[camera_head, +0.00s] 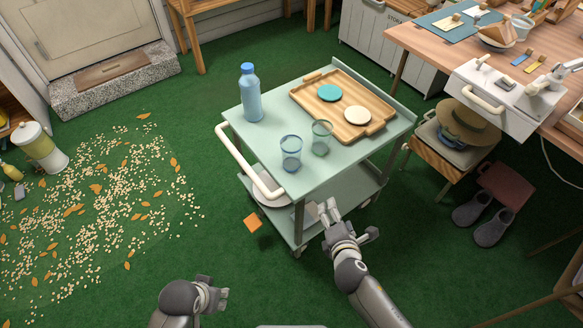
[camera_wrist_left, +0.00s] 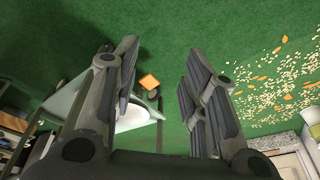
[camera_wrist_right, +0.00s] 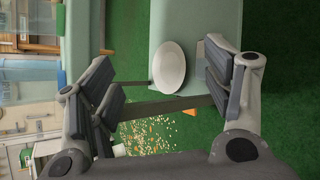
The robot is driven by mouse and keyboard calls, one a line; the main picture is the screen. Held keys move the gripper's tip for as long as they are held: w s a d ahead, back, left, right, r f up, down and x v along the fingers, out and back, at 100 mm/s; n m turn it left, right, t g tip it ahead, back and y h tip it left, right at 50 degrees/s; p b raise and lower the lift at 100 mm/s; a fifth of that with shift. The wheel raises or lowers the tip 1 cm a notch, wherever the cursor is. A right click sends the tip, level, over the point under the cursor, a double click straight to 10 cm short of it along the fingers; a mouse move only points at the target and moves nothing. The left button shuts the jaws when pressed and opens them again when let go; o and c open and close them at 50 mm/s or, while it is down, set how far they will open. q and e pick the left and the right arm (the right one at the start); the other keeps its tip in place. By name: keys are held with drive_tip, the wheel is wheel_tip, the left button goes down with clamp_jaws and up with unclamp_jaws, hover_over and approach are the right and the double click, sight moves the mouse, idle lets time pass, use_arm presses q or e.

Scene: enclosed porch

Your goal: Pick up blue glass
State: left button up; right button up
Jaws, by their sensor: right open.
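The blue glass (camera_head: 291,153) stands upright on the top of a pale green cart (camera_head: 300,182), near its front left. A greenish clear glass (camera_head: 321,138) stands just behind it to the right. My right gripper (camera_head: 331,213) is open and empty, low beside the front edge of the cart, apart from the glasses. In the right wrist view its fingers (camera_wrist_right: 160,85) are spread, with a white dish (camera_wrist_right: 169,67) beyond them. My left gripper (camera_head: 222,298) is at the bottom, over the grass, left of the cart. Its fingers (camera_wrist_left: 158,85) are apart and empty in the left wrist view.
A blue bottle (camera_head: 250,92) and a wooden tray (camera_head: 372,128) with a teal disc (camera_head: 329,92) and a cream disc (camera_head: 357,115) share the cart top. A white handle (camera_head: 245,163) runs along its left side. A workbench (camera_head: 435,45) stands at the right.

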drive_tip(key=w+a+r+n+t+b, duration=0.1)
drive_tip(key=a+r+n+t+b, duration=0.15)
drive_tip(key=r, duration=0.25)
drive_tip(key=w+a+r+n+t+b, duration=0.1)
drive_tip(key=w+r+n+t+b, duration=0.15)
drive_tip(key=r, duration=0.25)
drive_tip(key=n+y, duration=0.4)
drive_tip(key=n, duration=0.4)
approach(294, 154)
drive_tip(key=w+f, duration=0.1)
drive_tip(key=w, duration=0.1)
drive_tip(key=shift+w+a+r+n+t+p, duration=0.1)
drive_tip(key=shift+w+n+t+p, duration=0.1)
drive_tip(key=shift+n+t+p, duration=0.15)
drive_tip(key=x, duration=0.5)
drive_tip(key=shift+a, duration=0.1)
drive_tip(key=b+x, duration=0.1)
drive_tip(key=x, duration=0.4)
drive_tip(key=shift+w+a+r, duration=0.15)
drive_tip(key=shift+a, duration=0.05)
use_arm(q)
drive_tip(key=v, duration=0.8)
drive_tip(key=shift+w+t, duration=0.15)
drive_tip(key=shift+t, duration=0.25)
use_arm(e)
drive_tip(key=c, duration=1.1)
